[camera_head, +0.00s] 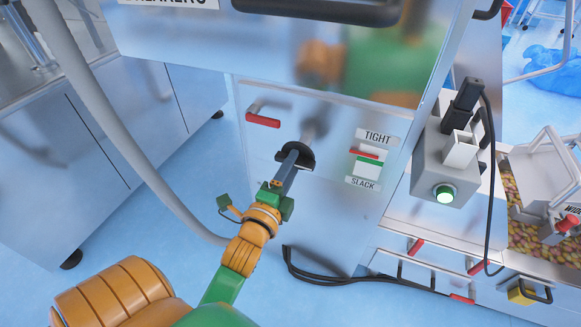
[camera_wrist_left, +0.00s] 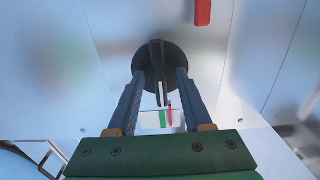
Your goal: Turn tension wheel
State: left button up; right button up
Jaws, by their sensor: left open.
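The tension wheel (camera_head: 303,150) is a black round knob on the metal cabinet front, partly hidden by my gripper in the head view. In the left wrist view the wheel (camera_wrist_left: 146,60) is a dark disc with a raised bar across it. My left gripper (camera_head: 289,163) is at the wheel. In the left wrist view the gripper (camera_wrist_left: 158,78) is open, with one finger on each side of the bar and gaps visible. A gauge (camera_head: 367,166) right of the wheel has red and green marks between the TIGHT and SLACK labels. My right gripper is not in view.
A red handle (camera_head: 263,121) sits upper left of the wheel on the cabinet (camera_head: 330,210). A grey box with a lit green button (camera_head: 444,193) stands to the right. A grey hose (camera_head: 120,135) runs down at left. A black cable (camera_head: 330,277) lies below.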

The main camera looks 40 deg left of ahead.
pick_arm(q)
jog(key=shift+c, duration=0.2)
grip_shut()
